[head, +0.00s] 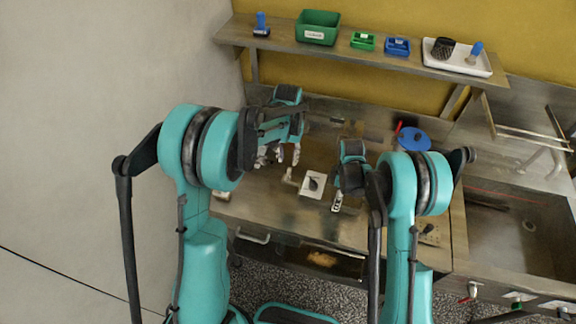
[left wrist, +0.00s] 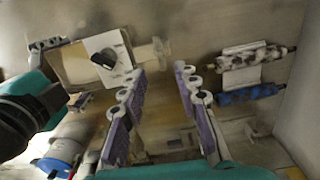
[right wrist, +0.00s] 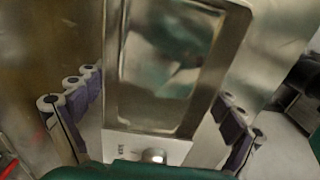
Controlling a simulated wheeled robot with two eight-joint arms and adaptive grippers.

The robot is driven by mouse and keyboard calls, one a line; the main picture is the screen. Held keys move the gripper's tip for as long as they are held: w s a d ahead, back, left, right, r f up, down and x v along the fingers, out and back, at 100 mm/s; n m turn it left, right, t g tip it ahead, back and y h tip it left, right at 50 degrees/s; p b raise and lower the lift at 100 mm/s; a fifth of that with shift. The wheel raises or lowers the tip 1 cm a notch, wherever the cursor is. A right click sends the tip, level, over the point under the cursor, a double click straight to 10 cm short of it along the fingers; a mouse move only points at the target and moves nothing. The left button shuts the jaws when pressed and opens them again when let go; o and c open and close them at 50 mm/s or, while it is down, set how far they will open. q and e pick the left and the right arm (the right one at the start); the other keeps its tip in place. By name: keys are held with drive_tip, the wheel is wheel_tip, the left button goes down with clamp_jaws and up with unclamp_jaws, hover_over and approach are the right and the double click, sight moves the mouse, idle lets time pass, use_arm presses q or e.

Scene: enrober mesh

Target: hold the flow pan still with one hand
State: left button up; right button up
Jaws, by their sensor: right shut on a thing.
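A shallow rectangular metal pan, which I take as the flow pan (right wrist: 170,65), lies between the fingers of my right gripper (right wrist: 155,120) in the right wrist view. That gripper is shut on it, with fingers at both sides. The left wrist view also shows the pan (left wrist: 75,65), next to a white plate (left wrist: 108,42) with a black knob. In the head view the right gripper (head: 337,204) is beside the white plate (head: 312,190), and my arm hides much of the pan. My left gripper (head: 280,156) is open and empty, behind and left of the plate.
A speckled roller (left wrist: 255,57) and a blue roller (left wrist: 250,93) lie to the right in the left wrist view. A blue disc (head: 413,139) lies on the bench. A sink (head: 515,240) is at the right. The shelf (head: 345,52) behind carries a green bin (head: 317,27) and small trays.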

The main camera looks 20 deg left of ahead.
use_arm(q)
wheel_tip(320, 180, up, 4)
drive_tip(key=shift+f, duration=0.1)
idle(0.4)
use_arm(e)
drive_tip(key=o, duration=1.2)
drive_tip(key=shift+r, duration=0.1)
